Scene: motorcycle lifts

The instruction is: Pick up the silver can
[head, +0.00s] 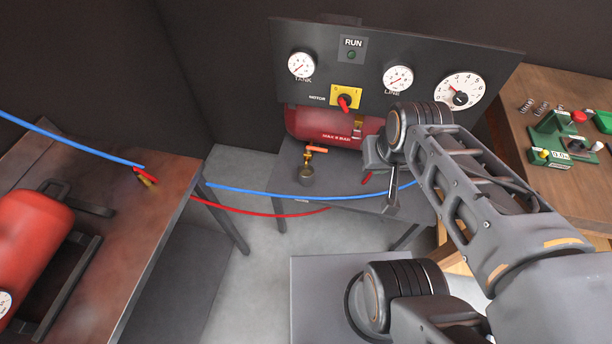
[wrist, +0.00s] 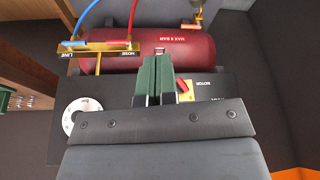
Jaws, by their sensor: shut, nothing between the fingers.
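A small silver-grey can (head: 306,174) stands upright on the dark bench, left of centre in the head view, below a brass drain valve with an orange handle (head: 316,149). My gripper shows in the wrist view (wrist: 154,62) with its two green fingers together and nothing between them. It is in front of the red tank and the gauge panel, apart from the can. In the head view my arm is right of the can, and the fingertips are hard to make out. A grey patch at the wrist view's top edge may be the can; I cannot tell.
The red tank (head: 320,125) and black gauge panel (head: 385,72) stand behind the can. Blue (head: 270,192) and red (head: 262,213) hoses cross in front of the bench. A left table (head: 120,200) bears a red cylinder (head: 30,235). A wooden bench (head: 540,85) is at right.

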